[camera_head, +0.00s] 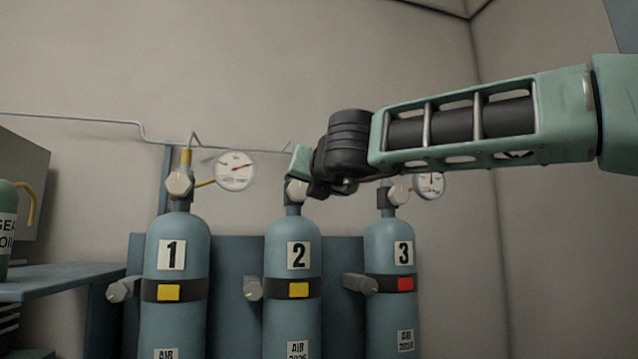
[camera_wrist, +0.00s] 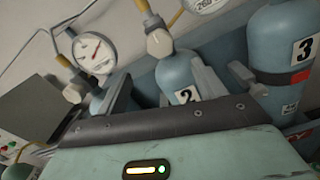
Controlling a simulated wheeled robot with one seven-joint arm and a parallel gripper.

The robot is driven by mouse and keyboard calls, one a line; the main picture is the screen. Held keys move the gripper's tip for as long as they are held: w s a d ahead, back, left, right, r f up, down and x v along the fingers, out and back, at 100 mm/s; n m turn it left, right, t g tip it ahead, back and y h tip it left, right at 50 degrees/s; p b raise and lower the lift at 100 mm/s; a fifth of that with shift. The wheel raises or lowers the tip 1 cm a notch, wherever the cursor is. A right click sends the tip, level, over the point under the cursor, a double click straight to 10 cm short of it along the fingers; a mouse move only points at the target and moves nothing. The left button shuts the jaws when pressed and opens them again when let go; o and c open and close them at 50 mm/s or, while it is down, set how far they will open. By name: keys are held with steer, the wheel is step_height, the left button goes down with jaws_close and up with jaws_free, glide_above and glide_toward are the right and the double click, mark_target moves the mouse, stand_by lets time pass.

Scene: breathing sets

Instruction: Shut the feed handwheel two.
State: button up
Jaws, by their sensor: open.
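Air cylinder 2 (camera_head: 275,262) stands upright in the middle of a row of three. Its pale hexagonal handwheel (camera_head: 297,189) sits on the valve at its top, partly covered by my gripper in the head view. In the wrist view the handwheel (camera_wrist: 159,42) shows whole, below a yellow stem. My gripper (camera_head: 306,174) is at the valve's height, close to the handwheel. Its two fingers (camera_wrist: 163,86) are apart in the wrist view, with the handwheel beyond the gap between them. Nothing is held. Whether a finger touches the handwheel I cannot tell.
Cylinder 1 (camera_head: 160,235) with its gauge (camera_head: 236,170) stands left; cylinder 3 (camera_head: 382,262) with its gauge (camera_head: 431,185) stands right, below my arm. Grey side knobs (camera_head: 252,288) stick out near the bands. A thin pipe (camera_head: 80,118) runs along the wall. A blue shelf (camera_head: 70,278) is far left.

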steer(key=shift+v, duration=2.35)
steer(key=s+a+f+n+g+y, duration=0.25)
steer(key=s+f+n+g, duration=0.35)
steer(key=f+n, duration=0.8)
steer(key=s+a+f+n+g+y, duration=0.2)
steer(key=s+a+f+n+g, duration=0.2)
steer(key=s+f+n, duration=0.65)
steer(key=s+d+f+n+g+h, duration=0.4)
steer(key=s+d+f+n, duration=0.5)
steer(key=f, duration=0.3)
steer(key=s+d+f+n+g+h, duration=0.35)
steer(key=s+d+f+n, duration=0.25)
steer(key=d+f+n, duration=0.5)
step_height(320, 180, up, 28)
steer(key=s+d+h+p, duration=0.1)
steer(key=p, duration=2.8)
steer(key=shift+s+m, duration=0.2)
steer(key=shift+m, duration=0.25)
